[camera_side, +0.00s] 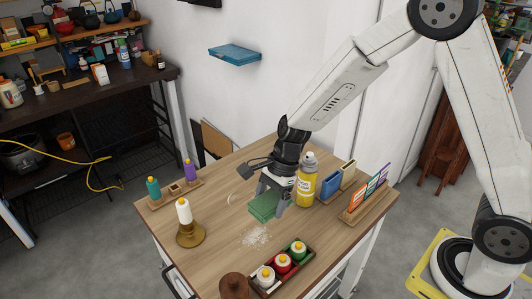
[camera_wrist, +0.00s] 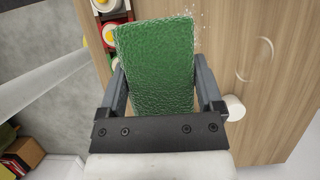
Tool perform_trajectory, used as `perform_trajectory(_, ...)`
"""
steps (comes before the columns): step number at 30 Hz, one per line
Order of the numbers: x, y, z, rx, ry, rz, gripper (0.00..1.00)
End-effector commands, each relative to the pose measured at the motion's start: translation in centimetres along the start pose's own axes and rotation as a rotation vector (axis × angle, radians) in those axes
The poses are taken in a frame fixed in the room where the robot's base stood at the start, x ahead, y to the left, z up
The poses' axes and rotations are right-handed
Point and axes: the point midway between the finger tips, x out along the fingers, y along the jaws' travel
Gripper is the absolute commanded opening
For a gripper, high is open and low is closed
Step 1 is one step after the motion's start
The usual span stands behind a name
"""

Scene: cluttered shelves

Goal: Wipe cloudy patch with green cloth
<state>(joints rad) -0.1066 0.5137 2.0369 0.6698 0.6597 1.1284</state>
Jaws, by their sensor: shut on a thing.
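The green cloth (camera_side: 264,207) is a thick folded block with a rough surface. My gripper (camera_side: 271,192) is shut on it, with one finger on each side, just above or on the wooden table; I cannot tell if it touches. The cloth fills the middle of the wrist view (camera_wrist: 155,58) between the fingers of my gripper (camera_wrist: 160,85). The cloudy patch (camera_side: 256,236) is a whitish speckled area on the table, just in front of the cloth in the side view. In the wrist view, only a few white specks show beyond the cloth's top right corner.
A yellow bottle (camera_side: 306,181) stands close to the right of my gripper. A tray of small bottles (camera_side: 282,283) and a brown round pot (camera_side: 234,286) sit in front. Racks (camera_side: 368,200) line the right side.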

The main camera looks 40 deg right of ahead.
Motion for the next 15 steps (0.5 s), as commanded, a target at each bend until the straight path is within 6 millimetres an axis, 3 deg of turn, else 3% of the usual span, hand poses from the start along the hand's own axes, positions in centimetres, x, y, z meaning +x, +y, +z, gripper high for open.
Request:
perform_trajectory(8, 0.5, -0.3, 0.2, 0.000, 0.000, 0.001, 0.18)
perform_trajectory(15, 2.9, -1.5, 1.1, -0.001, 0.000, 0.003, 0.18)
